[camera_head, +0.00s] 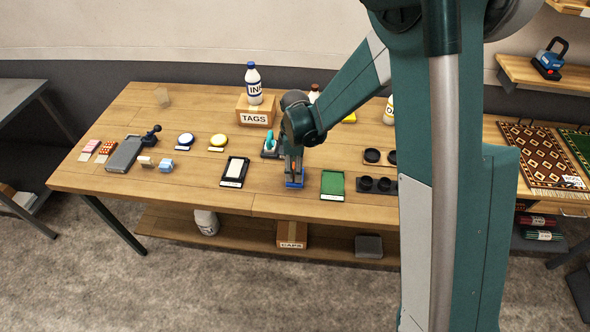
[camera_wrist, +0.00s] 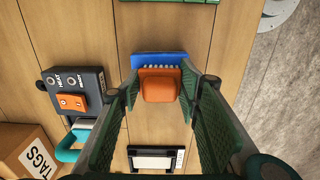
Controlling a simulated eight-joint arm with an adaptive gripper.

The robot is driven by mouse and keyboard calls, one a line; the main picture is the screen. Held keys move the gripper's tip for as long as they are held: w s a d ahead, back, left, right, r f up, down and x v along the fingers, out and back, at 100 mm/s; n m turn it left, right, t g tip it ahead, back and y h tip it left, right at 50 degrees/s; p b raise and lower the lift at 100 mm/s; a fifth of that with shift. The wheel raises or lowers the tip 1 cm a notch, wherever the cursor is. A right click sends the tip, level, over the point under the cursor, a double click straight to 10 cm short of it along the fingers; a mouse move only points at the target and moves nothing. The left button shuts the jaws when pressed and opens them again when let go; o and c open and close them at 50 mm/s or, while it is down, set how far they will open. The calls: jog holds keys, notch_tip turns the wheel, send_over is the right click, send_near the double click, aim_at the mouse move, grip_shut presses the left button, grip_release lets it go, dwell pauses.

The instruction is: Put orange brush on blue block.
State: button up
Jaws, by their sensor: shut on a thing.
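The orange brush (camera_wrist: 158,85) is between the two fingers of my gripper (camera_wrist: 160,88) in the wrist view, with white bristles showing along its far edge. My gripper (camera_head: 293,168) is shut on it, pointing down at the front middle of the table in the head view. The blue block (camera_wrist: 158,58) shows just beyond the bristles, partly covered by the brush. In the head view the blue block (camera_head: 294,183) lies right under my fingertips. I cannot tell whether the bristles touch the block or hang just above it.
A framed white pad (camera_head: 235,171) lies left of the block and a green pad (camera_head: 332,184) lies right. A dark device with a teal handle (camera_head: 270,147) stands just behind. Farther back is the TAGS box (camera_head: 255,112) with a bottle (camera_head: 253,84) on it. Black cups (camera_head: 376,184) stand right.

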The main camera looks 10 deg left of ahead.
jog(key=shift+f, duration=0.2)
jog(key=o, duration=0.9)
jog(key=shift+r, duration=0.15)
jog(key=shift+r+p, duration=0.3)
jog(key=shift+r, duration=5.75)
